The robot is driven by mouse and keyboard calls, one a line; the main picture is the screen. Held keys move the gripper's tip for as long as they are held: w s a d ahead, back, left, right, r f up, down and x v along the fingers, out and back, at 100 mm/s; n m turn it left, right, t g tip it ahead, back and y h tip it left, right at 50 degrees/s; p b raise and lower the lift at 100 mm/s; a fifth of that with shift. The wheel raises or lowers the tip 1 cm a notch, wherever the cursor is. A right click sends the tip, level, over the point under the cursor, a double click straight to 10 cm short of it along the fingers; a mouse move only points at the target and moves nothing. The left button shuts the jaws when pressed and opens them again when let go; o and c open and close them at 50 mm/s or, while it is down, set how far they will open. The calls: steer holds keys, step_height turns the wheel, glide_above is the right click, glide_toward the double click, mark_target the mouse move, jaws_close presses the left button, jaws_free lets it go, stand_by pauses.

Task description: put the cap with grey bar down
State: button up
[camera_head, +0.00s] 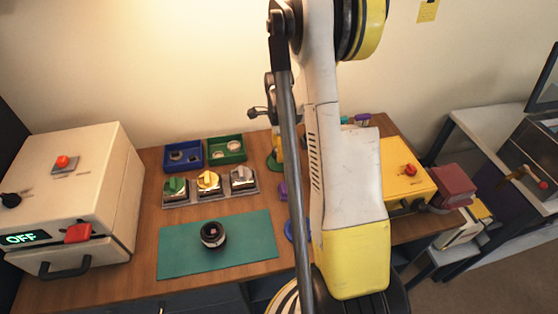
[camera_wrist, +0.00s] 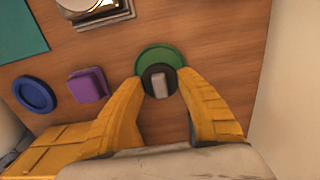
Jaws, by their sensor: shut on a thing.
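The cap with grey bar (camera_wrist: 159,83) is a dark round piece with a pale grey bar across its top. It sits between the yellow fingertips of my gripper (camera_wrist: 161,88), which is shut on it. In the wrist view it overlaps the near part of a round green disc (camera_wrist: 160,54) on the wooden table. I cannot tell whether the cap touches the disc. In the head view my arm hides the cap, and the green disc (camera_head: 272,161) shows only in part beside the yellow fingers.
A purple block (camera_wrist: 88,85) and a blue disc (camera_wrist: 35,95) lie left of the green disc. A holder (camera_head: 210,195) with three knobbed pieces, blue (camera_head: 183,155) and green (camera_head: 226,149) trays and a teal mat (camera_head: 180,256) with a dark lens (camera_head: 213,235) stand left of my arm.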

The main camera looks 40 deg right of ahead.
steer(key=shift+f+b, duration=0.55)
steer(key=shift+f, duration=1.3)
steer(key=shift+f, duration=0.1)
steer(key=o, duration=0.7)
